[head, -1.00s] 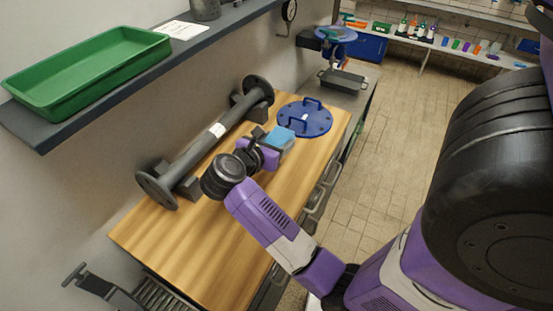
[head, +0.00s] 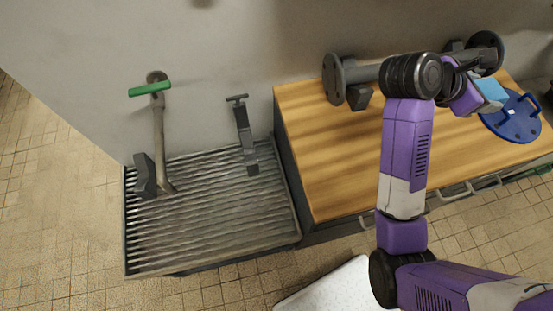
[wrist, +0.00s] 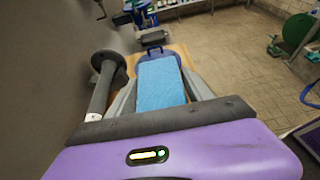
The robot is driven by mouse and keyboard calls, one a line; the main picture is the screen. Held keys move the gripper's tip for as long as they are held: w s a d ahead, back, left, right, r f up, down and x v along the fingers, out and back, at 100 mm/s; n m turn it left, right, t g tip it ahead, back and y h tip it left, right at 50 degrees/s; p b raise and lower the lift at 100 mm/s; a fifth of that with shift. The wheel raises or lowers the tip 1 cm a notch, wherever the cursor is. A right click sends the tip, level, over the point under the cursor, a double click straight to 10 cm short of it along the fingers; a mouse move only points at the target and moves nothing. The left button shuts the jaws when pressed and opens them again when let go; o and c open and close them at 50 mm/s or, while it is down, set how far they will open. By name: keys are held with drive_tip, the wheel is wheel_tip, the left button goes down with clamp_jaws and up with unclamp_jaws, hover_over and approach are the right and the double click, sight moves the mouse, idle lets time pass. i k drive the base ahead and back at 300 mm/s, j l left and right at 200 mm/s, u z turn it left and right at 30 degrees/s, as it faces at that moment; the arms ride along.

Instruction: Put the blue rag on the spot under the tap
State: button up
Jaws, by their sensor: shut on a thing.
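The blue rag (head: 491,88) is held in my gripper (head: 483,96) above the wooden bench, at the upper right of the head view. In the wrist view the rag (wrist: 162,84) fills the space between the two grey fingers of my gripper (wrist: 162,92), which is shut on it. The tap (head: 158,125) is a grey wall pipe with a green lever, at the left of the head view. Its lower end hangs over a ribbed metal grate (head: 215,220). I cannot make out a separately marked spot under it. The gripper is far to the right of the tap.
The wooden bench (head: 325,160) stands right of the grate, with a dark flanged pipe (head: 340,85) and a blue flanged disc (head: 515,122). A dark grey upright fitting (head: 243,130) stands at the grate's back. A white perforated mat (head: 335,290) lies on the floor. Tiled floor is open at left.

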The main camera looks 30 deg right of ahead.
sight(209, 221)
drive_tip(key=i+j, duration=0.1)
drive_tip(key=j, duration=0.5)
drive_tip(key=i+j, duration=0.1)
drive_tip(key=j, duration=0.55)
